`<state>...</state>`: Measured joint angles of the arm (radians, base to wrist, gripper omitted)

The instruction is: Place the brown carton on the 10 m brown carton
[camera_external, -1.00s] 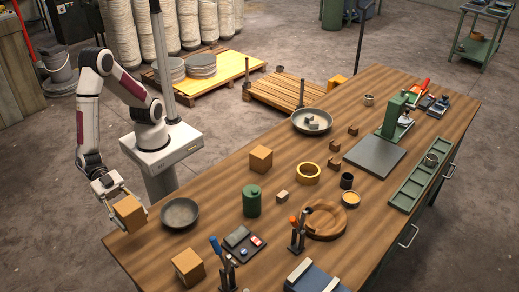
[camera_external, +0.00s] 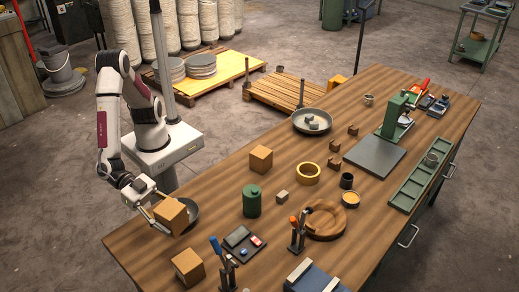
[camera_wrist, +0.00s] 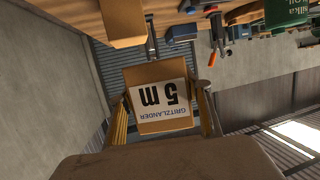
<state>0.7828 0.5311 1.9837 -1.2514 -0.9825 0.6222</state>
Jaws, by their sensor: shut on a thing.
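My gripper (camera_external: 162,211) is shut on a brown carton (camera_external: 173,216) at the near left end of the table. The carton is held in front of the dark grey bowl and partly hides it. In the wrist view the carton (camera_wrist: 161,92) sits between the fingers, with a white label reading "5 m" upside down. A second brown carton (camera_external: 188,266) stands on the table at the near edge, below the held one. A third brown carton (camera_external: 261,158) stands farther back near the middle. No label can be read on these two in the external view.
The dark bowl (camera_external: 194,213) is right behind the held carton. A green canister (camera_external: 251,201), a small light block (camera_external: 282,196) and a yellow tape roll (camera_external: 307,173) stand to the right. A blue-handled tool (camera_external: 216,249) stands near the second carton. The wooden table (camera_external: 226,180) is bare between the bowl and third carton.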

